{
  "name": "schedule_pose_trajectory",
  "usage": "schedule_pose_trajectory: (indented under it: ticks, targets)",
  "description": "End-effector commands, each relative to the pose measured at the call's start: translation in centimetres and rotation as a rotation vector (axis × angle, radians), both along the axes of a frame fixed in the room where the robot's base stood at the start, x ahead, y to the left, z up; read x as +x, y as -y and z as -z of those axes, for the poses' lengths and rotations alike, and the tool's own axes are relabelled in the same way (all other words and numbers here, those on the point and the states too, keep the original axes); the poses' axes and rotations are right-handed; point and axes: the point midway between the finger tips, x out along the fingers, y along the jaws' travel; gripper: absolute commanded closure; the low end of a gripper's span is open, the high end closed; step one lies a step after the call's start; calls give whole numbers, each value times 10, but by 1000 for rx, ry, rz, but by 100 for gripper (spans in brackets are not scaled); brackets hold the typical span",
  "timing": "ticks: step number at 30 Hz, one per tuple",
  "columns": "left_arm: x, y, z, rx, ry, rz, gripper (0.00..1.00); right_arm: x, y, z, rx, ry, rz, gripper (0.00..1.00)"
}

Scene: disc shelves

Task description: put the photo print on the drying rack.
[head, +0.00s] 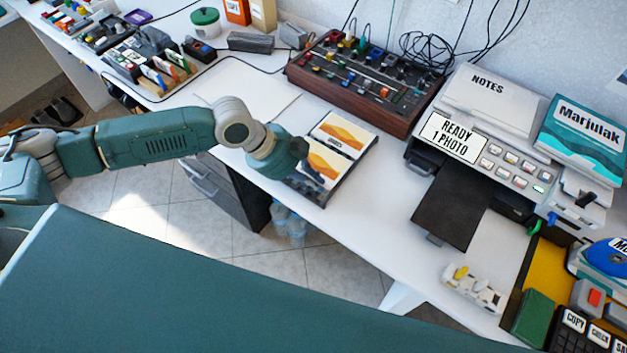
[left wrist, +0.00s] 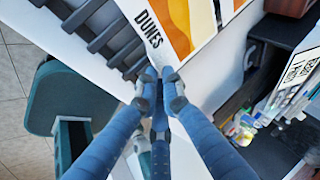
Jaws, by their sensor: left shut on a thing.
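The photo print, orange and white with the word DUNES along its pale margin, shows in the left wrist view (left wrist: 185,22) and the head view (head: 330,164). My left gripper (head: 312,178) is shut on its edge; the fingertips also show in the left wrist view (left wrist: 160,76). The print is over the dark slatted drying rack (left wrist: 100,28), at the table's front edge; the rack's dark rim shows in the head view (head: 350,176). I cannot tell whether the print touches the slats. Another orange panel lies just behind. My right gripper is not in view.
A wood-sided mixer (head: 352,88) stands behind the rack. A printer (head: 490,130) with a dark tray (head: 455,208) is to the right, its sign reading READY 1 PHOTO. The white tabletop (head: 385,225) between rack and printer tray is clear. Bottles (head: 290,222) stand below the table.

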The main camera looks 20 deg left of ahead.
Motion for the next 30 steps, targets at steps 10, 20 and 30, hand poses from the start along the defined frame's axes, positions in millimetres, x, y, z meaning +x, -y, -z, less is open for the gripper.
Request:
schedule_pose_trajectory:
  ticks: [10,20,30]
  targets:
    - [-8,-2,16,12,-24,1,85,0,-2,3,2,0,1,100]
    - [-8,-3,14,13,-24,2,85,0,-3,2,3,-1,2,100]
    - [-13,-24,-36,11,-13,-2,85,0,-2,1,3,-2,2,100]
